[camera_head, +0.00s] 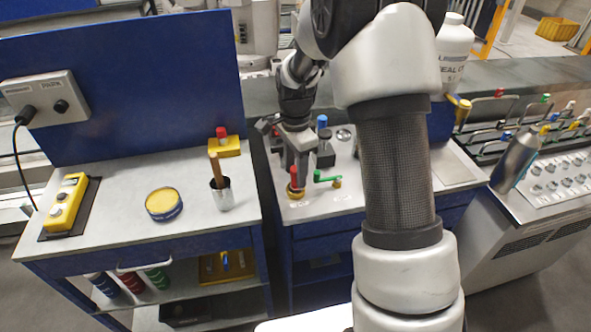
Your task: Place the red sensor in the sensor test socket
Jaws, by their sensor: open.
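The red sensor (294,176) stands upright with its lower end at a brass-coloured round fitting (295,192) near the front left of the middle bench's pale top. My gripper (292,163) points down directly over it, with its fingers open near the sensor's upper part. I cannot tell whether they touch it. A green sensor-like piece (327,178) lies just to the right, with a brass end. A blue-topped piece (322,122) stands in a dark block behind. Which fitting is the sensor test socket is unclear at this size.
My arm hides the middle bench's right part. A metal flask (515,160) stands at right.

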